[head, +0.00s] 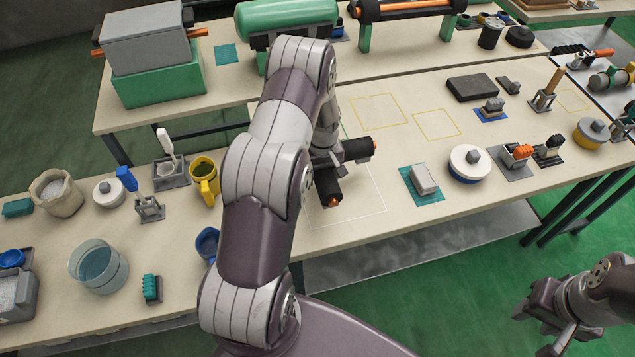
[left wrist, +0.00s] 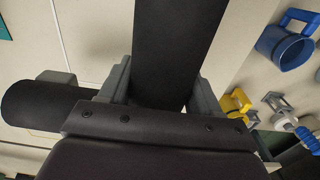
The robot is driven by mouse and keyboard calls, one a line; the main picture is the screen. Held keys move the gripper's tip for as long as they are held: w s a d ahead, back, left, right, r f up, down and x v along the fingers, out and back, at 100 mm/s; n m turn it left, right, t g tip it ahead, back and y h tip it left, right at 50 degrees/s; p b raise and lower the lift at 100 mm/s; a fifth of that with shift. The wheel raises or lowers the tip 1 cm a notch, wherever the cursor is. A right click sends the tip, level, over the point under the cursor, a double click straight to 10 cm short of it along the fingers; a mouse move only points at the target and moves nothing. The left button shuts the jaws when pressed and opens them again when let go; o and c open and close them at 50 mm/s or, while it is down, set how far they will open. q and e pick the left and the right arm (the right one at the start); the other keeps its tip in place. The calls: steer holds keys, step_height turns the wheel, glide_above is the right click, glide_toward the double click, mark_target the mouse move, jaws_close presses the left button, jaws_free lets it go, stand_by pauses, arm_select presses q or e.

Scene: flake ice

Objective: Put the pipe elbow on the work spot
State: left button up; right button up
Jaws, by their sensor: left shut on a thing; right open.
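The pipe elbow (head: 329,187) is black with orange ends, one arm pointing right and one towards the front of the table. My left gripper (head: 325,157) is shut on it. In the left wrist view the black elbow (left wrist: 172,45) passes between the grey fingers (left wrist: 155,98), and its other arm sticks out at the left. A white outlined square (head: 372,212) on the table, likely the work spot, lies under the elbow, partly hidden by my left arm. I cannot tell whether the elbow touches the table. My right gripper (head: 545,325) is open and empty, off the table's front edge.
Yellow outlined squares (head: 437,124) lie bare behind. A grey block on a teal mat (head: 424,183) and a white round lidded pot (head: 469,163) stand to the right. A yellow mug (head: 205,181) and a blue mug (head: 207,244) stand left of my arm.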

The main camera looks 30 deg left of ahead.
arm_select(q)
steer(key=p, duration=0.1)
glide_above(317, 196)
step_height(317, 196, down, 4)
steer(key=shift+w+f, duration=0.1)
steer(key=shift+f, duration=0.55)
steer(key=shift+f, duration=0.2)
steer(key=o, duration=1.1)
steer(key=shift+r, duration=0.1)
